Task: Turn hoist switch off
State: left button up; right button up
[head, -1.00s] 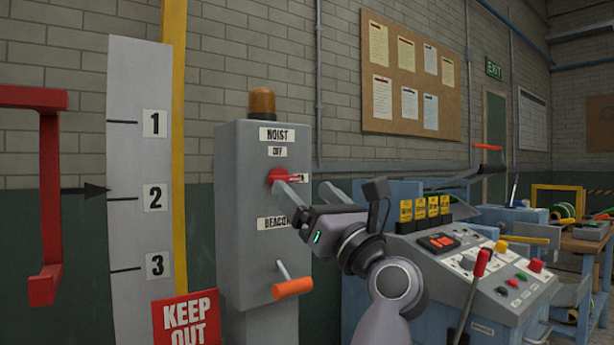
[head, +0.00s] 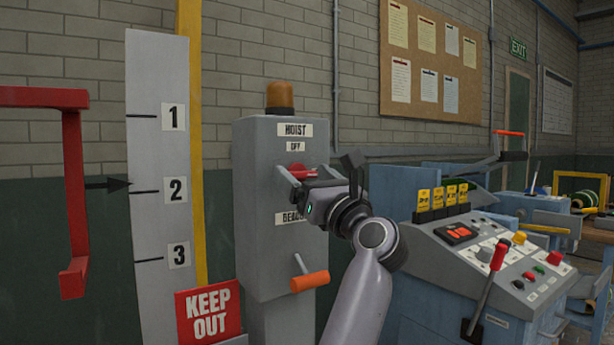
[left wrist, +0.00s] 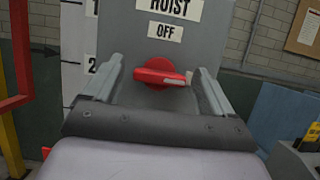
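The hoist switch, a red rotary knob, shows in the head view (head: 298,171) and the left wrist view (left wrist: 160,73) on a grey control post (head: 255,200). Its white-marked end points right, roughly level. The HOIST (head: 295,129) and OFF (head: 294,146) labels are above it. My left gripper (head: 303,173) is open at the knob. In the left wrist view, its fingers (left wrist: 159,68) stand either side of the knob, with visible gaps. Contact is not seen. The label below is partly hidden by my gripper. My right gripper is not in view.
An orange-handled lever (head: 309,281) sticks out below the switch, and an amber beacon (head: 280,97) tops the post. A KEEP OUT sign (head: 208,312) and red handle (head: 73,200) are left. A blue-grey control console (head: 470,270) with levers stands close right of my arm.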

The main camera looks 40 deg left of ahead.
pick_arm(q)
jog(key=c, duration=1)
